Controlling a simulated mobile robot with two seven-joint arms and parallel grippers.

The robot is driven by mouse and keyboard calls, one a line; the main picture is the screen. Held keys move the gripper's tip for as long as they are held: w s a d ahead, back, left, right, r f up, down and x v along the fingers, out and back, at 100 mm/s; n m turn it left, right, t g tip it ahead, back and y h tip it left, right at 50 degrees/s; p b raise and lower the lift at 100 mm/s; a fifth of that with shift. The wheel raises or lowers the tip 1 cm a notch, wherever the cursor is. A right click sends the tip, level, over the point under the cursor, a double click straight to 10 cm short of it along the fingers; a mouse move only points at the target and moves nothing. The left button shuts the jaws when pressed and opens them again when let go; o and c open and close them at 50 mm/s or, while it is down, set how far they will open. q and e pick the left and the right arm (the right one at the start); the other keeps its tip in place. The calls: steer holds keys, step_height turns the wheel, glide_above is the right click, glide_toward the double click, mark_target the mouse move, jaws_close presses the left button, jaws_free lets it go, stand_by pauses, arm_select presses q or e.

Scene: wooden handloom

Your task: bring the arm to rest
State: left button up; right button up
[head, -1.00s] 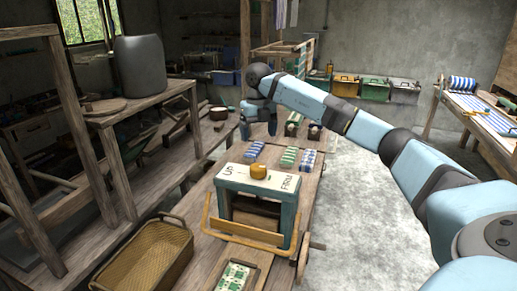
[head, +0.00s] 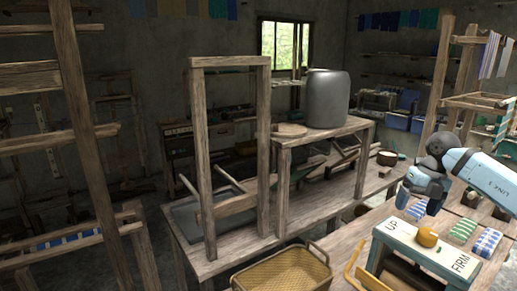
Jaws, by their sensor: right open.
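My right arm (head: 485,178) comes in from the right edge, light blue with dark joints. Its gripper (head: 420,198) points down, open, with nothing seen between its fingers. It shows above and behind the teal stand (head: 395,238) with the white top marked UP and FIRM. From this view I cannot tell its exact height over the table. My left gripper is not in view.
An orange-yellow round piece (head: 427,237) sits on the stand. Folded cloths, one green (head: 463,229) and one blue checked (head: 487,242), lie beyond it. A wicker basket (head: 283,272) is in front. A grey bin (head: 328,98) stands on a wooden bench (head: 325,131).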

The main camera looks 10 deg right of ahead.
steer(key=s+a+f+m+t+y+p, duration=0.1)
steer(key=s+a+f+t+y, duration=0.25)
steer(key=a, duration=0.75)
steer(key=s+a+f+m+y+p, duration=0.1)
steer(key=s+a+f+m+y, duration=0.15)
steer(key=a+f+y, duration=0.6)
steer(key=s+a+t+y+p, duration=0.1)
steer(key=s+a+y, duration=0.25)
steer(key=a, duration=0.95)
steer(key=s+d+f+m+t+h+p, duration=0.1)
steer(key=s+d+f+m+t+h, duration=0.1)
steer(key=s+f+m+h, duration=0.5)
steer(key=s+d+f+m+t+h+p, duration=0.2)
steer(key=s+f+m+t+h, duration=0.2)
steer(key=s+f+m+h, duration=0.3)
steer(key=s+f+m, duration=0.5)
steer(key=s+m, duration=0.3)
steer(key=m, duration=0.5)
steer(key=shift+s+f, duration=0.2)
steer(key=shift+f, duration=0.15)
steer(key=shift+d, duration=0.1)
steer(key=shift+c, duration=0.4)
